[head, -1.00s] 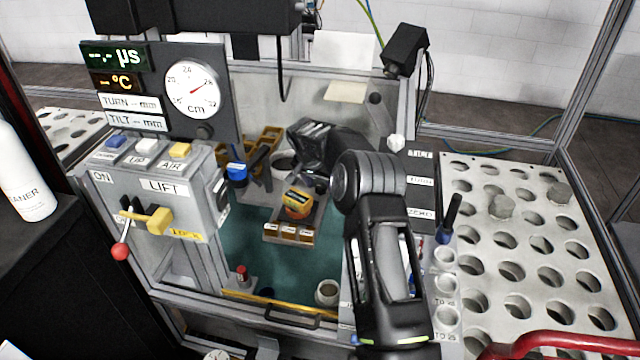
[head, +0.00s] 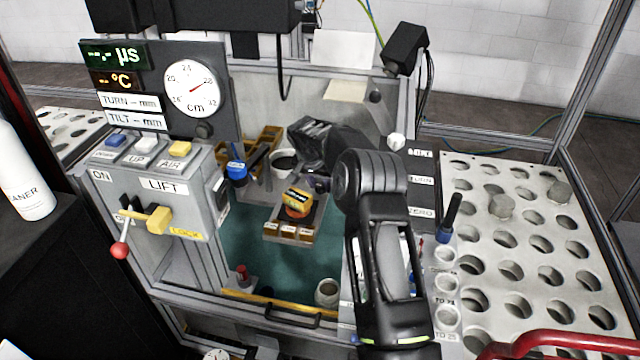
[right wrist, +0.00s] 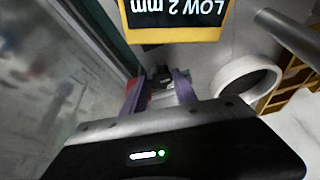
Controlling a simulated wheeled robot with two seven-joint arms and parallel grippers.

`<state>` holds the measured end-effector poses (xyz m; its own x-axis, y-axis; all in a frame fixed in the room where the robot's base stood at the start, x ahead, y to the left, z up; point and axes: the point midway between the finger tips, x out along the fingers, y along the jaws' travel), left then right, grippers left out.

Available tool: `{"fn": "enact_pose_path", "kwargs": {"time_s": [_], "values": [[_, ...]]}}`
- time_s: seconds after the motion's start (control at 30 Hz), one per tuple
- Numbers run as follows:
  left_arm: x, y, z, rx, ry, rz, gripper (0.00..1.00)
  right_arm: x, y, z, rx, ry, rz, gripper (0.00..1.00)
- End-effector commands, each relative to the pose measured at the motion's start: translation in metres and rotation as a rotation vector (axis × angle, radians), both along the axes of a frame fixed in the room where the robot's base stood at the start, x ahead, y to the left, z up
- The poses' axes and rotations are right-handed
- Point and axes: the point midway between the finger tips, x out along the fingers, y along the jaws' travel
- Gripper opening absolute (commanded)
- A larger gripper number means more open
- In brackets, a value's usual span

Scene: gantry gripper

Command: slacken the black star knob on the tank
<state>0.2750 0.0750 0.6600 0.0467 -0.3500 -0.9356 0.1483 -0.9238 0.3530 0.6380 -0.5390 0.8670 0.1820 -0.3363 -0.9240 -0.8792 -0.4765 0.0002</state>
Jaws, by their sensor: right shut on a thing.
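My right arm reaches over the tank (head: 262,262) from the lower right, and its gripper (head: 319,184) points down behind the yellow-and-black block in the head view. In the right wrist view the two fingers (right wrist: 158,88) are closed on a small dark piece, taken as the black star knob (right wrist: 158,76). Its star shape cannot be made out, and the arm hides it in the head view. My left gripper is not in view.
A yellow-edged "LOW 2 mm" label (right wrist: 178,14) and a white ring (right wrist: 247,78) are close to the fingers. The block (head: 297,203) sits beside the gripper. A lift panel (head: 160,185) stands left, a perforated plate (head: 540,235) right.

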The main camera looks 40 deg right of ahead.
Motion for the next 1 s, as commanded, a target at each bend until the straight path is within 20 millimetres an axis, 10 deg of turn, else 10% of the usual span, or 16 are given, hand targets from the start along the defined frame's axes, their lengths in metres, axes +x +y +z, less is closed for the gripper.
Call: {"fn": "enact_pose_path", "kwargs": {"time_s": [1.0], "values": [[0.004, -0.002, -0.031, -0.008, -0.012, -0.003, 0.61, -0.003, -0.004, 0.0, 0.001, -0.004, 0.684, 0.0]]}}
